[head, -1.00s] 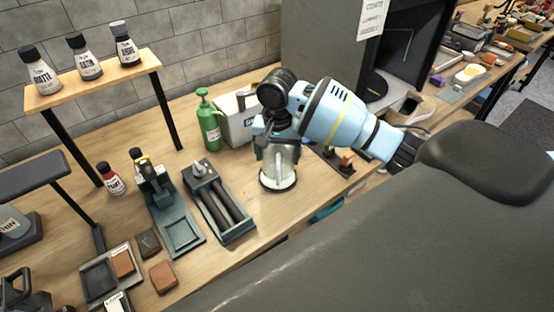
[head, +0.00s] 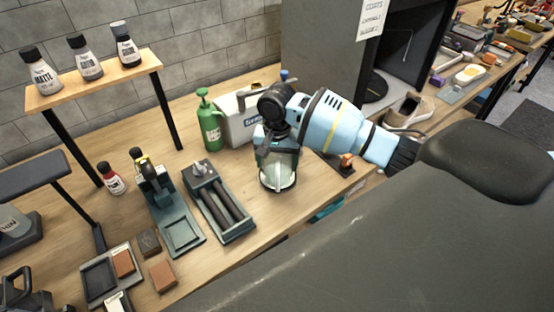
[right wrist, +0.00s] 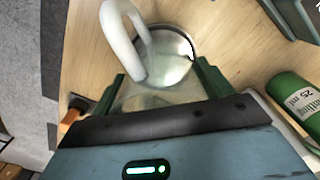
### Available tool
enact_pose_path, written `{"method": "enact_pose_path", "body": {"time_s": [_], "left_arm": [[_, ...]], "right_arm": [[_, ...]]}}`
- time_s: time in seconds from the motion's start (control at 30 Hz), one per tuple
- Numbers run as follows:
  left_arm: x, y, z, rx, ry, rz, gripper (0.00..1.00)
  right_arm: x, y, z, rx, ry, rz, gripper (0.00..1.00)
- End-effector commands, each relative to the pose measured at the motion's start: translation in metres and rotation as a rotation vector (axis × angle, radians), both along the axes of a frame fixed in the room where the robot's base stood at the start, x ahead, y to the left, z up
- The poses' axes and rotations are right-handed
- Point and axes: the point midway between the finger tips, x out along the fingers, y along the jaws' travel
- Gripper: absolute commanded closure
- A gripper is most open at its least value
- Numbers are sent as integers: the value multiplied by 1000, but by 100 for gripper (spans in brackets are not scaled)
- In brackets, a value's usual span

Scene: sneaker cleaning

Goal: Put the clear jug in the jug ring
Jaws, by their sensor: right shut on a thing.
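The clear jug (head: 279,168) hangs or stands under my right gripper (head: 274,142), right of the roller unit. In the right wrist view my right gripper (right wrist: 162,88) is shut on the jug (right wrist: 150,98), its green fingers on either side. The jug's pale curved handle (right wrist: 122,40) rises at the upper left of that view. The dark, thin jug ring (head: 279,191) shows at the jug's base, and as an arc in the right wrist view (right wrist: 183,34). Whether the jug's base rests fully down inside the ring cannot be told. My left gripper is out of view.
A green bottle (head: 209,122) and a white box (head: 238,122) stand behind the jug. The roller unit (head: 219,201) is close on the left. A dark pad with an orange block (head: 346,160) lies on the right. Bare wood lies in front of the jug.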

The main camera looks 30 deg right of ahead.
Motion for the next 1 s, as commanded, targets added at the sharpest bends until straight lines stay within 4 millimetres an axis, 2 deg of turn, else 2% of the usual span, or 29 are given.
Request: {"method": "enact_pose_path", "body": {"time_s": [0.03,0.17,0.2,0.53,0.67,1.0], "left_arm": [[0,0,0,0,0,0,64],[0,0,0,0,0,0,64],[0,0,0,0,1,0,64],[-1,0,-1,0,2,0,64],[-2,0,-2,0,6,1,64],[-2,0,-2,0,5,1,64]], "right_arm": [[0,0,0,1,-1,0,19],[0,0,0,0,0,0,2],[0,0,0,0,0,0,0],[0,0,7,-1,-1,1,0],[1,0,25,2,-3,1,0],[1,0,93,1,-3,1,0]]}}
